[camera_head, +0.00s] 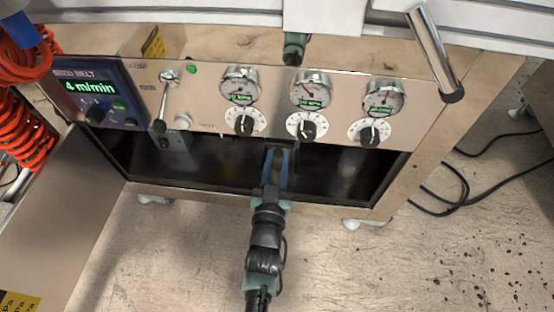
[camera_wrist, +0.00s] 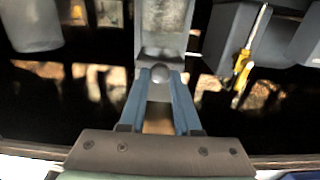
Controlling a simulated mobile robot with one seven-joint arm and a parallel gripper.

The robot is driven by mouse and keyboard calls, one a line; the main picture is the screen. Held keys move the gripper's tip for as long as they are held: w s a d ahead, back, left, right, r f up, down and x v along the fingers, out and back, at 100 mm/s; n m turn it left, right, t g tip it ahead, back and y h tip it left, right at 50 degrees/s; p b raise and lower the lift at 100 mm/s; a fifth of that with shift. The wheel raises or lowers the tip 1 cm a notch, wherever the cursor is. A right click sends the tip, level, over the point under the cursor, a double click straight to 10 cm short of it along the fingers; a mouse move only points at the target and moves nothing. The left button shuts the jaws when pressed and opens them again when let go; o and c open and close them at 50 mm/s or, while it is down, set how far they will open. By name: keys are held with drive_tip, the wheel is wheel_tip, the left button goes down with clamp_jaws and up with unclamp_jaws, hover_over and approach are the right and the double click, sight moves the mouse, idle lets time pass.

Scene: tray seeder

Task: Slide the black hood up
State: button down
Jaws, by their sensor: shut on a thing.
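The black hood (camera_head: 220,170) is a wide, dark, glossy panel below the control panel of the seeder. A grey handle piece with a rounded knob (camera_wrist: 160,74) shows at the middle in the wrist view. My gripper (camera_head: 278,152) reaches up from below in the head view, its blue fingers at the upper middle of the dark panel. In the wrist view the fingers of my gripper (camera_wrist: 160,82) are shut on the knob, one on each side. The fingers hide part of the handle, and the hood's upper edge is hard to make out.
The control panel (camera_head: 210,105) above carries gauges, knobs, a lever switch (camera_head: 160,112) and a SEED BELT display (camera_head: 90,88). Orange coiled hoses (camera_head: 25,130) hang at the left. A grey panel (camera_head: 65,220) stands at lower left. Black cables (camera_head: 460,190) lie on the floor at right.

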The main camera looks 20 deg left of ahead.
wheel_tip(320, 180, up, 8)
drive_tip(key=p, duration=0.7)
drive_tip(key=c, duration=0.6)
unclamp_jaws()
drive_tip(key=shift+c, duration=0.2)
drive_tip(key=shift+s+p, duration=0.1)
drive_tip(key=shift+p, duration=0.2)
drive_tip(key=p+v, duration=0.5)
drive_tip(key=v, duration=0.7)
drive_tip(key=shift+s, duration=0.4)
